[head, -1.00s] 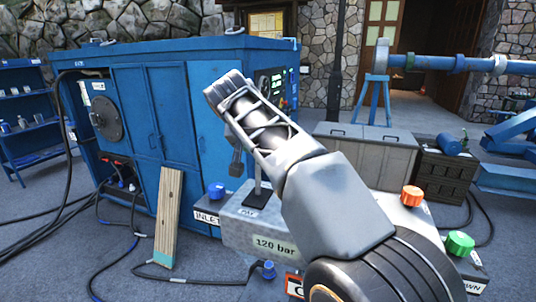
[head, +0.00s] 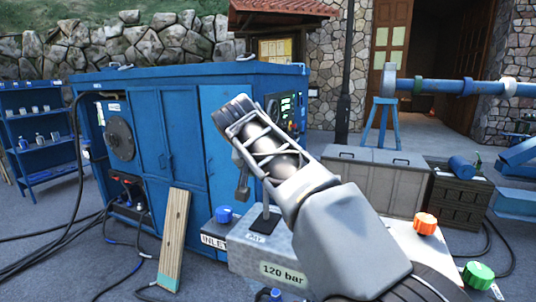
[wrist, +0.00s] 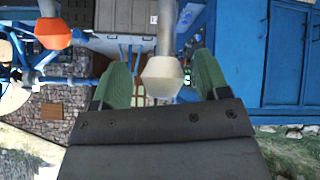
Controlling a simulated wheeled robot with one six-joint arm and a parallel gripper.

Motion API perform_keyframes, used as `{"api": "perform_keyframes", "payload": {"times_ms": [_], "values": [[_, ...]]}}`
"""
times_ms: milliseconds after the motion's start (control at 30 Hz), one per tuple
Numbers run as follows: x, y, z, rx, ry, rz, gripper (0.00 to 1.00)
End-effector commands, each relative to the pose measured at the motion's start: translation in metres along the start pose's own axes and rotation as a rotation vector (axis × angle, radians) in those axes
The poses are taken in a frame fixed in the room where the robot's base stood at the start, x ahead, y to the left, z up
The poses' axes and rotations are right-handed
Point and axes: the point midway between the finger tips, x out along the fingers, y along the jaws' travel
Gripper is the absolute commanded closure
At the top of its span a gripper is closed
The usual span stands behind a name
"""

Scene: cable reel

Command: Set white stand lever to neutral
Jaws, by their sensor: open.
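In the wrist view, a lever with a white knob (wrist: 163,77) stands between the two green fingers of my gripper (wrist: 163,80). The gripper is open, with a visible gap on each side of the knob. In the head view, a thin dark lever rod (head: 266,208) rises from a black plate on the grey block marked 120 bar (head: 245,256). My arm covers the rod's upper end. My fingertips are not clear in the head view, so I cannot tell there how they sit around the knob.
Grey bins (head: 375,180) stand behind at right.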

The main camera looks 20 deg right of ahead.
Motion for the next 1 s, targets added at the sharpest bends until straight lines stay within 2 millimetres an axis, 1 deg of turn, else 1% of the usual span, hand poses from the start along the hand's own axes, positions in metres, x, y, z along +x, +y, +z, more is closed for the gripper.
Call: {"api": "perform_keyframes", "payload": {"times_ms": [167,400,600,800,1000], "values": [[-0.030,-0.002,0.000,-0.002,0.005,-0.006,0.31],[-0.080,-0.001,0.001,-0.002,0.003,-0.007,0.31],[-0.112,0.000,0.001,-0.001,0.002,-0.006,0.31],[-0.129,0.001,0.002,0.001,0.001,-0.003,0.31],[-0.133,0.001,0.002,0.001,0.000,-0.003,0.31]]}}
